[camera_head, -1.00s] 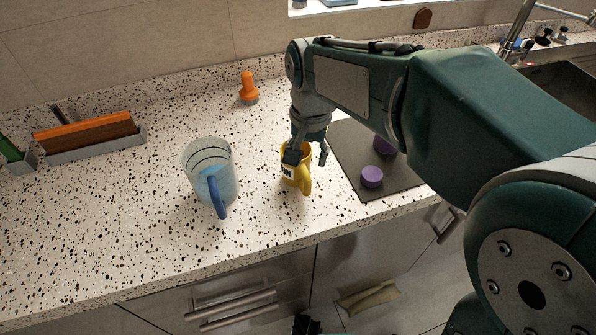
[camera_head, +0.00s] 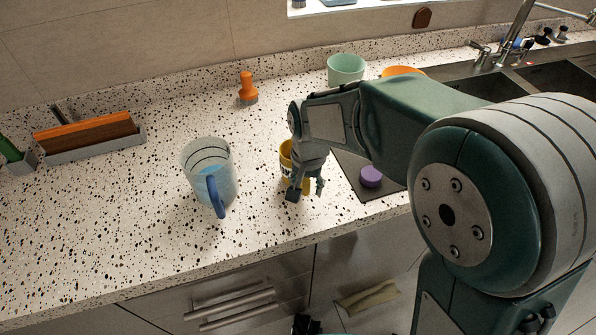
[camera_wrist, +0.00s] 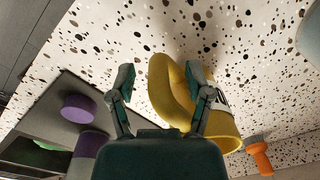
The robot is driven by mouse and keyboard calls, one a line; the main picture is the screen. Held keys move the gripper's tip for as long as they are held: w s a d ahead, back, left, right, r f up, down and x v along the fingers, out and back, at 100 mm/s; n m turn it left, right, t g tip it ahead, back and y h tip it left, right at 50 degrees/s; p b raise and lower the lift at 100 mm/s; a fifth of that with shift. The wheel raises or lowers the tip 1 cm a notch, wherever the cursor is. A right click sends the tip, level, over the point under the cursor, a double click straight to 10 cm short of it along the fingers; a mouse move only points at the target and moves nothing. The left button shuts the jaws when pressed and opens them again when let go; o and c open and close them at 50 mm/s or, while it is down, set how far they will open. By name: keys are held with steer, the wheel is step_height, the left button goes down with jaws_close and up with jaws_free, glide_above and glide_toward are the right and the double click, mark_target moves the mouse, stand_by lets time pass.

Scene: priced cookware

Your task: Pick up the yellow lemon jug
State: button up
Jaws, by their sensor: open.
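The yellow lemon jug (camera_head: 286,158) stands on the speckled counter in the head view, partly hidden behind my gripper (camera_head: 306,190). In the wrist view my gripper (camera_wrist: 161,82) is open around the curved handle of the jug (camera_wrist: 160,92). The left finger is clear of the handle. The right finger overlaps the gap between handle and body, with a dark-lettered label beside it. I cannot tell whether either finger touches the jug.
A clear pitcher with a blue handle (camera_head: 218,190) stands to the left. A purple knob (camera_head: 371,177) sits on the dark hob to the right. An orange-handled tool (camera_head: 247,86) and a green pot (camera_head: 346,68) are behind. The counter's front edge is close.

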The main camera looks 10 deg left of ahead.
jaws_close()
steer(key=shift+r, duration=0.2)
steer(key=shift+r, duration=0.85)
steer(key=s+r, duration=1.1)
steer(key=s, duration=0.3)
stand_by(0.5)
steer(key=shift+s, duration=0.2)
